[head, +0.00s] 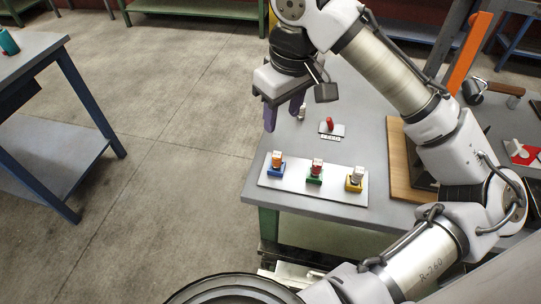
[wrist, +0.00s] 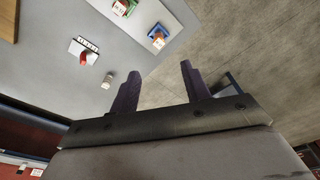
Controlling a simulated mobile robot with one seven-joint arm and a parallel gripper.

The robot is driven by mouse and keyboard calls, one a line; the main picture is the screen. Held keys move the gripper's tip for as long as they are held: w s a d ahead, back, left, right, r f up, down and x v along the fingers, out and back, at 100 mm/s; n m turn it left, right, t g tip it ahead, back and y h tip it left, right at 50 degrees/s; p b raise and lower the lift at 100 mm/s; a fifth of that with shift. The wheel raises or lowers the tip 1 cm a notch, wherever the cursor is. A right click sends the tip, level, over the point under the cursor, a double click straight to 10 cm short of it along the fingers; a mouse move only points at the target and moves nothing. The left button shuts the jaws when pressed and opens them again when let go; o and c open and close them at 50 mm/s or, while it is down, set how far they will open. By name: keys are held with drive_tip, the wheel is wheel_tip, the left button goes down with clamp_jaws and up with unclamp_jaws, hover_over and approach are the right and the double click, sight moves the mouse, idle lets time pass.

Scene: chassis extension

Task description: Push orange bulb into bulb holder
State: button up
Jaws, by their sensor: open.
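The orange bulb (head: 277,156) stands upright at the blue holder (head: 276,170), at the left end of a white plate (head: 335,187). I cannot tell how deep it sits. The blue holder also shows in the wrist view (wrist: 155,40), near the top. A green holder (head: 314,179) with a red-marked bulb (head: 317,166) is in the middle of the plate, and a yellow holder (head: 354,184) with a whitish bulb (head: 357,173) is at its right. My gripper (head: 283,121) is open and empty, its purple fingers apart, above and behind the orange bulb, not touching it.
A red piece (head: 330,123) on a small white base (head: 332,131) and a small pale cylinder (head: 302,111) stand on the grey table behind the plate. A wooden board (head: 400,160) lies to the right. Floor is open to the left.

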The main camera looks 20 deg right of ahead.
hover_over(277, 154)
drive_tip(key=f, duration=0.8)
drive_tip(key=shift+s+f, duration=0.3)
drive_tip(key=shift+f+p, duration=0.1)
drive_tip(key=shift+p, duration=0.2)
drive_tip(key=shift+w+f+p, duration=0.15)
drive_tip(key=shift+f+p, duration=0.15)
drive_tip(key=shift+f, duration=0.95)
drive_tip(key=shift+w+f+p, duration=0.1)
drive_tip(key=shift+f+p, duration=0.15)
drive_tip(key=shift+f, duration=1)
drive_tip(key=c, duration=1)
drive_tip(key=shift+r, duration=0.1)
clamp_jaws()
wheel_tip(277, 154, up, 20)
drive_tip(key=b, duration=0.1)
